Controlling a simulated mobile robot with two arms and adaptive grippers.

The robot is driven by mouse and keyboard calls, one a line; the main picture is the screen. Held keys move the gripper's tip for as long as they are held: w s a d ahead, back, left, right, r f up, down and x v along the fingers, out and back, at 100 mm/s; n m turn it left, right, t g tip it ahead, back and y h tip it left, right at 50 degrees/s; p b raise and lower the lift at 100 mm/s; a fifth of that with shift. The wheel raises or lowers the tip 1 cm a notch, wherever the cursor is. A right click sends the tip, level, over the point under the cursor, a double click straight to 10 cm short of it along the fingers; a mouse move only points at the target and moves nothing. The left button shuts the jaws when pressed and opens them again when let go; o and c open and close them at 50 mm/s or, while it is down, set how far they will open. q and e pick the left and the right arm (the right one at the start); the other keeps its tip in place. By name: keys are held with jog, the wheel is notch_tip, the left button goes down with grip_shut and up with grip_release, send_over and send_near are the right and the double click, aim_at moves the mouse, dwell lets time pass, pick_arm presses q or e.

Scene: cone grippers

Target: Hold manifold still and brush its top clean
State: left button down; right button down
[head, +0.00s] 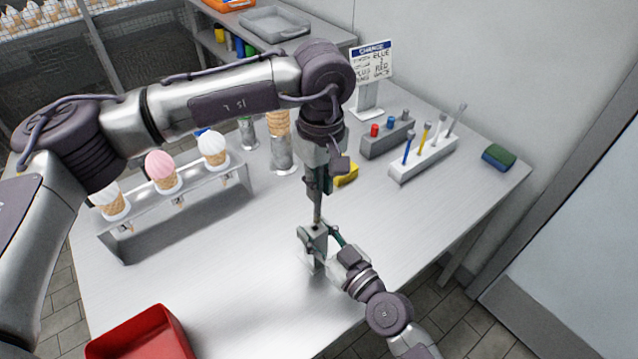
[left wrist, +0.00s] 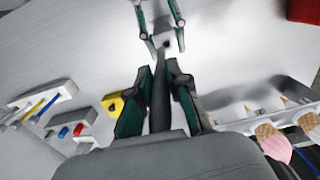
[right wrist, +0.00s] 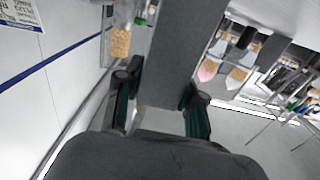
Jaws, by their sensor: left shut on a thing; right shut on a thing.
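The manifold is a grey block (head: 313,238) standing at the table's middle. It fills the upper middle of the right wrist view (right wrist: 172,50). My right gripper (head: 333,243) is shut on it from the lower right, with a finger on each side in the right wrist view (right wrist: 160,103). My left gripper (head: 318,183) is above, pointing down, shut on a thin brush (head: 317,209). Its dark shaft runs between the fingers in the left wrist view (left wrist: 160,95). The brush's lower end meets the block's top in the head view; I cannot tell whether they touch.
A rack with ice-cream cones (head: 160,215) stands left, a red bin (head: 140,335) at front left. Behind are a yellow block (head: 346,174), a white holder with upright tools (head: 432,158), a grey plug block (head: 388,138) and a green-blue sponge (head: 498,157). The table right of the manifold is clear.

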pick_arm(q)
jog(key=shift+r, duration=2.95)
pick_arm(e)
jog(key=shift+c, duration=1.5)
grip_release()
jog(key=o, duration=0.3)
jog(key=v, duration=1.2)
